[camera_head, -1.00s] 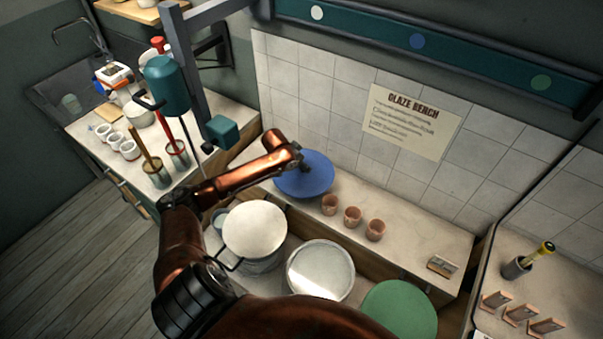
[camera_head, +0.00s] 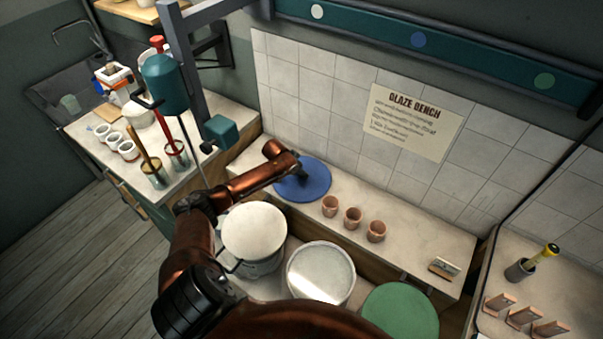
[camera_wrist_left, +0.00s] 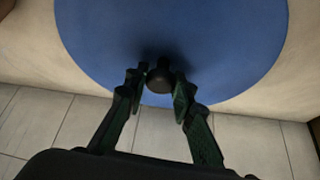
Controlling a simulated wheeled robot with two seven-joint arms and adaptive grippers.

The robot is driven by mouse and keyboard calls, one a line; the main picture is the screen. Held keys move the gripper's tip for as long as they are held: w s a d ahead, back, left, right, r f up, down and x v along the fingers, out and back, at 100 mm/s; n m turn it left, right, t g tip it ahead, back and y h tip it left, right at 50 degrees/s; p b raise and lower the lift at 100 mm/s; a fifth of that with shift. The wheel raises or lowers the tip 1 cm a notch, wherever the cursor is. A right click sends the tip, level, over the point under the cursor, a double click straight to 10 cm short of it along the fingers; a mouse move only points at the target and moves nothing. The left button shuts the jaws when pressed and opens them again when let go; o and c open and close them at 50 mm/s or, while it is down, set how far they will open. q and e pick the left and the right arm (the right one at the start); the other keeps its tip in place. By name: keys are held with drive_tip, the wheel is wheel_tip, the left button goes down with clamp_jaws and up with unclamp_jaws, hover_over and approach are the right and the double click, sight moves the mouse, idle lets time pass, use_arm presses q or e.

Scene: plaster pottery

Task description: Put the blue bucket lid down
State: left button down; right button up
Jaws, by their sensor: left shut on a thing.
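The blue bucket lid (camera_head: 312,186) is a flat disc over the left part of the white shelf along the tiled wall, left of the small cups. It looks level and on or just above the shelf; contact cannot be told for sure. My left gripper (camera_head: 298,170) reaches over it from the left. In the left wrist view, the fingers (camera_wrist_left: 160,85) are shut on the dark knob of the blue lid (camera_wrist_left: 215,35). My right gripper is not in view.
Several terracotta cups, such as this one (camera_head: 353,218), stand right of the lid. Below the shelf are a white-lidded bucket (camera_head: 254,229), an open bucket of pale glaze (camera_head: 321,268) and a green lid (camera_head: 402,310). The shelf right of the cups is mostly clear.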

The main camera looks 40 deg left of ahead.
use_arm(q)
drive_tip(key=c, duration=1.7)
unclamp_jaws()
drive_tip(key=shift+f, duration=0.1)
drive_tip(key=shift+o, duration=0.2)
drive_tip(key=p+v, duration=0.2)
drive_tip(key=v, duration=1)
